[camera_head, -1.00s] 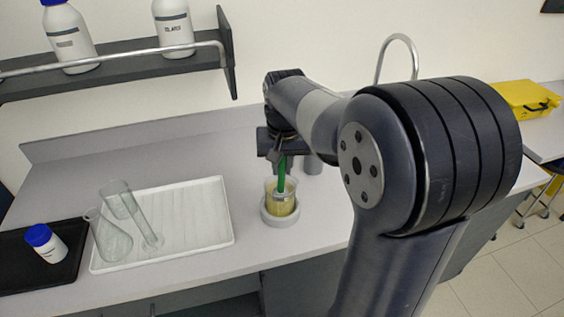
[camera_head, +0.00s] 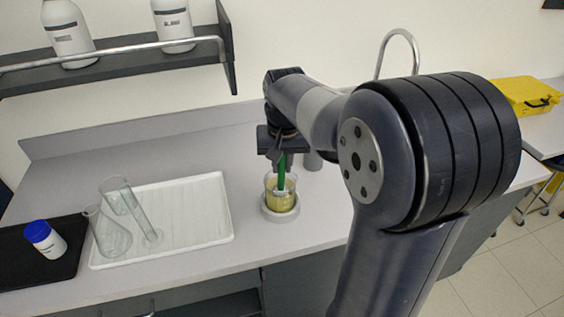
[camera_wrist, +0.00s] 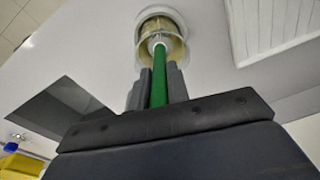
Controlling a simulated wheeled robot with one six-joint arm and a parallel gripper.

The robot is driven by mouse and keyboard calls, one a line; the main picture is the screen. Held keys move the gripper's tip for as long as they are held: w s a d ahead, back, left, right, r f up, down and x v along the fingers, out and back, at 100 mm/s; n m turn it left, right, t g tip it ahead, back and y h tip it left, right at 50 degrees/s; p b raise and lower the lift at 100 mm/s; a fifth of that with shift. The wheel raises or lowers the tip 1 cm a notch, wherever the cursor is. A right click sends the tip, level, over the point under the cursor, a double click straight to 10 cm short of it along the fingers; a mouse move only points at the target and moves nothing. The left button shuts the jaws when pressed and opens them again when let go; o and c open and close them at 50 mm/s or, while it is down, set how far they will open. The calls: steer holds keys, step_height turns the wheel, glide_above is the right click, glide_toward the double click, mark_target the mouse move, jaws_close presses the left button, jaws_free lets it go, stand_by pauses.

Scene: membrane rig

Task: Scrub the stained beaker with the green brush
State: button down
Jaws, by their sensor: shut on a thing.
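The stained beaker (camera_head: 271,183) is glass with a yellowish-brown tint and stands upright in a pale round holder (camera_head: 281,214) on the bench. It also shows in the wrist view (camera_wrist: 178,22). My gripper (camera_head: 281,158) is above the beaker, shut on the green brush (camera_head: 281,180). In the wrist view the green handle (camera_wrist: 159,78) runs between the two grey fingers, and the brush's pale head (camera_wrist: 158,40) is inside the beaker's mouth. Whether the bristles touch the glass wall cannot be told.
A white drying tray (camera_head: 205,208) with a flask (camera_head: 110,238) and a glass cylinder (camera_head: 135,212) lies to the left. A black tray (camera_head: 20,272) holds a blue-capped bottle (camera_head: 45,240). A shelf (camera_head: 110,62) with bottles is above. A curved metal tap (camera_head: 401,38) stands behind my arm.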

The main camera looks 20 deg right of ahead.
steer(key=shift+f, duration=0.4)
